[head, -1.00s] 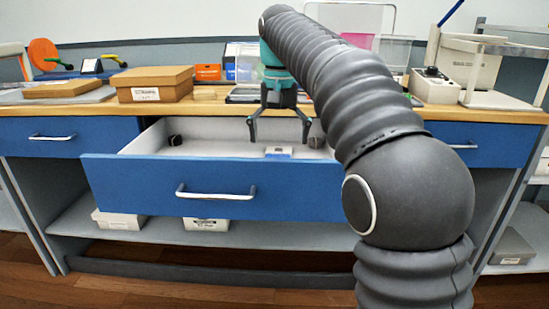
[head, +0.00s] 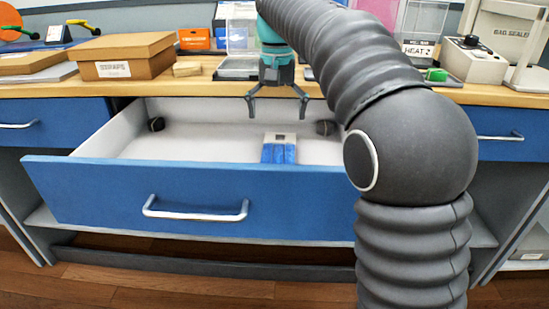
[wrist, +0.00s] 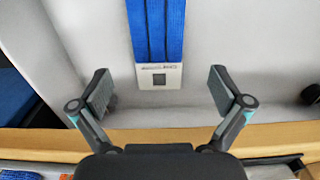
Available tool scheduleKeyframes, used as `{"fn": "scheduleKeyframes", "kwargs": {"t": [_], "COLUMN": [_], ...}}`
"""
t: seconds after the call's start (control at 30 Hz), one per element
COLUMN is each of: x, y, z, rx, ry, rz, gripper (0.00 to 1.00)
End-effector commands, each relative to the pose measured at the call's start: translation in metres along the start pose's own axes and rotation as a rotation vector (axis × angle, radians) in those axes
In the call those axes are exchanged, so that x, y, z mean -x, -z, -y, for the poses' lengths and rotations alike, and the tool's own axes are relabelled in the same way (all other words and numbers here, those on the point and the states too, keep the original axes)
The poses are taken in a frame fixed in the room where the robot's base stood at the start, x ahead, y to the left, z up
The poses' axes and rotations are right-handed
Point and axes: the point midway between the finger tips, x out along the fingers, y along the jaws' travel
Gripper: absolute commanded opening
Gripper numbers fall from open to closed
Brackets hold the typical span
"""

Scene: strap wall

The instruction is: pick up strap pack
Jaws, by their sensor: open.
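The strap pack (head: 280,149) lies in the open drawer, with blue straps and a pale label end toward the back. In the wrist view the strap pack (wrist: 157,40) shows its blue straps at the top and its pale label end between and beyond my fingertips. My gripper (head: 278,107) is open and empty, pointing down above the drawer. In the wrist view my gripper (wrist: 160,88) has its two fingers spread wide, with the pack apart from both.
The pulled-out blue drawer (head: 195,200) has a white interior with dark round items (head: 156,124) near its back corners. A cardboard box (head: 122,56) and a heat sealer (head: 472,61) stand on the wooden bench. Much of the drawer floor is clear.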

Motion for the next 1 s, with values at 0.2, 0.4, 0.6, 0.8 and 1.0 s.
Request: {"fn": "scheduleKeyframes", "kwargs": {"t": [0.2,0.4,0.6,0.8,1.0], "x": [-0.032,-0.043,-0.071,-0.091,-0.093], "y": [0.001,0.0,0.0,0.0,0.0], "z": [-0.003,-0.002,-0.001,-0.001,0.0], "rx": [-0.005,-0.003,-0.002,-0.001,-0.001], "ry": [0.0,0.0,-0.001,0.0,0.0], "rz": [0.0,0.0,0.002,-0.001,-0.001], "gripper": [1.0,1.0,1.0,1.0,1.0]}}
